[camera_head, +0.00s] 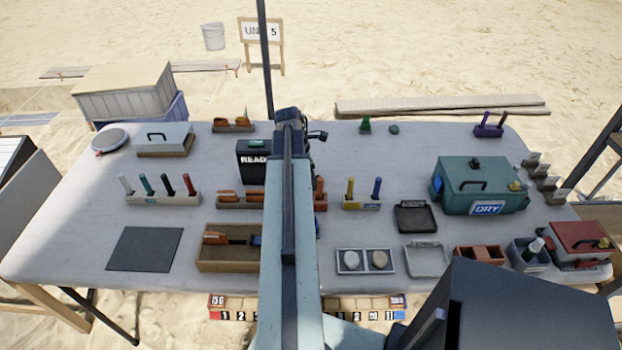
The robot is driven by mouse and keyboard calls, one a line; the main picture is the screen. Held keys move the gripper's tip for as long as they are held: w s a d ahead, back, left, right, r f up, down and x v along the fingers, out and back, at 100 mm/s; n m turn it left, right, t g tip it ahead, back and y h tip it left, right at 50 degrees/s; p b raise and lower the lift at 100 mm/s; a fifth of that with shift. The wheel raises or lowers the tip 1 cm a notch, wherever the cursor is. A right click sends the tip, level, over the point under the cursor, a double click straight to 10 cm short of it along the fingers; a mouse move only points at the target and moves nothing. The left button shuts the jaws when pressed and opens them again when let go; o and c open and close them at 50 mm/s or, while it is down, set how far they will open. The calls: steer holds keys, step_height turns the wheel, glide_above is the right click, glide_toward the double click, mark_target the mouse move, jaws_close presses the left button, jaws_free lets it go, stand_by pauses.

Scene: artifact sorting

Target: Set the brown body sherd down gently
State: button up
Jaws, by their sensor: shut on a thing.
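My arm reaches from the bottom middle out over the table. My gripper (290,118) is at its far end, above the back middle of the table, right of and behind a dark box marked "READ" (254,163). Its fingertips point away and down and are hidden by my own wrist and arm. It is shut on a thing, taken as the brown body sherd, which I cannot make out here. Its height above the table cannot be told.
The grey table (80,215) is crowded. A dark mat (145,249) lies bare at left. Free cloth shows at back right.

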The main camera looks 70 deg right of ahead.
steer(key=o, duration=1.4)
steer(key=shift+c, duration=0.2)
steer(key=p+v, duration=1.2)
steer(key=shift+r, duration=0.25)
